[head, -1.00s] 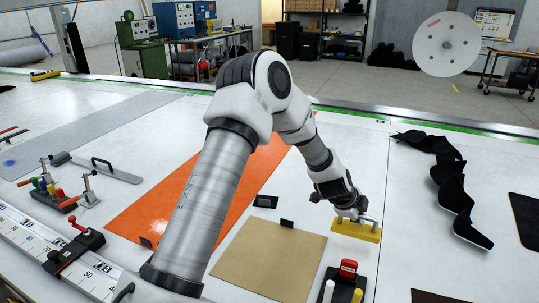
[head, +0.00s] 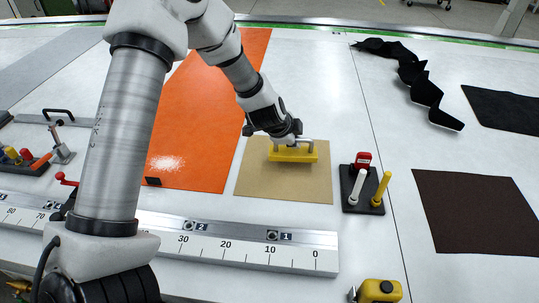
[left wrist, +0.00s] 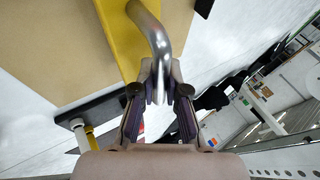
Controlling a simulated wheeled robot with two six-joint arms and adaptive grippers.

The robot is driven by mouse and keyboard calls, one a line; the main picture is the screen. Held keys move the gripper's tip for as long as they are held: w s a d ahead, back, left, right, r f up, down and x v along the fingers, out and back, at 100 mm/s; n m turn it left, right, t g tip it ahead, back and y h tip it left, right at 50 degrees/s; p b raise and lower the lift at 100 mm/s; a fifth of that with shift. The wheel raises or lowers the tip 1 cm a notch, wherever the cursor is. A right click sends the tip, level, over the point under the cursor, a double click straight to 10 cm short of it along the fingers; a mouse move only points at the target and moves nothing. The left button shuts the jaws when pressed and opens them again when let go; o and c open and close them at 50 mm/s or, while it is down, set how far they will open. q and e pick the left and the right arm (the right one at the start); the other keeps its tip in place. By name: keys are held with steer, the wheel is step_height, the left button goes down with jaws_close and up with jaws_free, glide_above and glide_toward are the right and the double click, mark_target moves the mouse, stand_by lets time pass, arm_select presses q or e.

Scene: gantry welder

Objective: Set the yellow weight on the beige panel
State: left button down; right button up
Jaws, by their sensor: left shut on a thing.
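The yellow weight (head: 302,155) is a flat yellow bar with a metal handle, and it is over the far part of the beige panel (head: 270,188). My left gripper (head: 292,138) is shut on the weight's handle. In the left wrist view the bent metal handle (left wrist: 150,30) runs into the jaws (left wrist: 158,88), and the yellow bar (left wrist: 115,35) overlaps the beige panel (left wrist: 55,45). I cannot tell whether the bar touches the panel or hangs just above it. My right gripper is not in view.
A black stand (head: 362,203) with a red piece, a white peg and a yellow peg is right of the panel. An orange sheet (head: 208,115) lies to the left. A ruler rail (head: 230,240) runs along the front. A dark brown sheet (head: 475,212) lies to the right.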

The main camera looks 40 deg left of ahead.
arm_select(q)
steer(key=s+d+r+b, duration=0.2)
steer(key=s+d+b, duration=0.1)
steer(key=s+d, duration=0.45)
steer(key=p, duration=0.4)
glide_above(295, 161)
steer(key=shift+f+m+h, duration=0.1)
steer(key=shift+m+h, duration=0.2)
steer(key=w+a, duration=0.1)
steer(key=a, duration=0.1)
steer(key=w+a+f, duration=0.1)
steer(key=w+a, duration=0.2)
steer(key=a, duration=0.1)
steer(key=shift+w+f, duration=0.3)
steer(key=shift+w, duration=0.1)
step_height(295, 161, down, 3)
steer(key=b, duration=0.2)
steer(key=shift+f+b, duration=0.15)
steer(key=shift+b, duration=0.2)
steer(key=shift+s, duration=0.1)
steer(key=c, duration=1.2)
jaws_free()
steer(key=shift+d, duration=0.1)
